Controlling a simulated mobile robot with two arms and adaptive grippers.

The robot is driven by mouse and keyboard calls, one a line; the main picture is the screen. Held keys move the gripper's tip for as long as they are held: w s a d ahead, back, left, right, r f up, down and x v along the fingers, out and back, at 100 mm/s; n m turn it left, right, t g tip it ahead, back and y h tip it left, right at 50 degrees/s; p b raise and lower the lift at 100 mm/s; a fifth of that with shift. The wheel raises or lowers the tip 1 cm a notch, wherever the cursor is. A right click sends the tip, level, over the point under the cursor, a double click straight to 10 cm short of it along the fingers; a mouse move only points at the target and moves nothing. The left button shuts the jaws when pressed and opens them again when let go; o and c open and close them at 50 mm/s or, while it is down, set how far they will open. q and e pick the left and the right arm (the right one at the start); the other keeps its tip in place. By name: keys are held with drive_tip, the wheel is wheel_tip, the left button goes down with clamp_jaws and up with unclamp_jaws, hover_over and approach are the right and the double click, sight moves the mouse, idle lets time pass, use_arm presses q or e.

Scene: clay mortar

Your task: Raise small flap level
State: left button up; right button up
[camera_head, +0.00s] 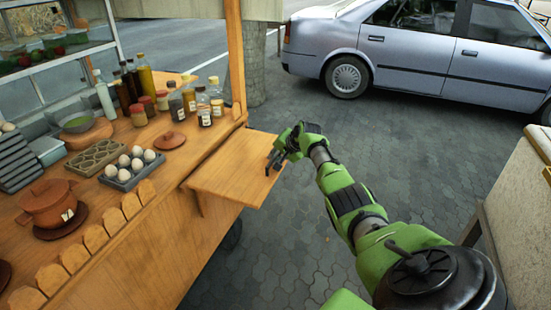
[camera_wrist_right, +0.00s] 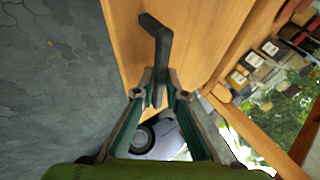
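The small wooden flap (camera_head: 238,168) sticks out from the right end of the food cart and looks about level, slightly below the countertop. It also fills much of the right wrist view (camera_wrist_right: 205,45). A black bent handle (camera_wrist_right: 160,38) is on the flap near its outer edge. My right gripper (camera_head: 283,152) is at that outer edge. In the right wrist view its two fingers (camera_wrist_right: 159,76) close in on both sides of the handle and appear to grip it. My left gripper is not in view.
The cart counter (camera_head: 150,205) carries bottles (camera_head: 145,77), an egg tray (camera_head: 132,170) and a clay pot (camera_head: 48,203). A wooden post (camera_head: 236,55) rises by the flap's back corner. Open paving (camera_head: 300,225) lies beyond the flap; a car (camera_head: 420,50) is parked behind.

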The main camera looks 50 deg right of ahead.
drive_tip(key=shift+o, duration=1.4)
drive_tip(key=shift+w+a+r, duration=0.25)
drive_tip(key=shift+w+r, duration=0.05)
drive_tip(key=shift+w, duration=0.15)
drive_tip(key=shift+f, duration=0.1)
drive_tip(key=shift+s+d+f, duration=0.1)
drive_tip(key=shift+s, duration=0.1)
drive_tip(key=shift+s, duration=0.1)
drive_tip(key=shift+s+r, duration=0.45)
drive_tip(key=shift+r, duration=0.05)
drive_tip(key=v, duration=1)
drive_tip(key=shift+r, duration=0.25)
drive_tip(key=shift+s+f, duration=0.1)
